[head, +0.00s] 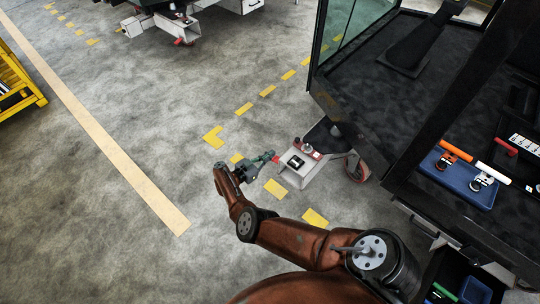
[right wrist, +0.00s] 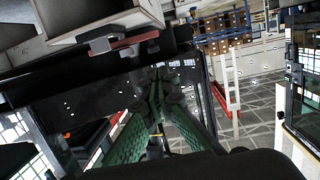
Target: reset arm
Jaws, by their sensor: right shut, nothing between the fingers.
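My right arm reaches in from the lower right of the head view. My right gripper (head: 266,157) has greenish fingers and sits beside the cab trolley's white box-shaped end (head: 300,171), close to its red part. I cannot tell whether they touch. In the right wrist view, the green fingers of my right gripper (right wrist: 158,78) come together at the tips with nothing between them. My left gripper is in neither view.
The cab (head: 350,95) with its dark floor stands at the right. A blue tray (head: 475,192) with orange-and-white tools lies in it. A trolley wheel (head: 357,168) is near my gripper. A yellow rack (head: 18,75) stands far left. The floor between is clear.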

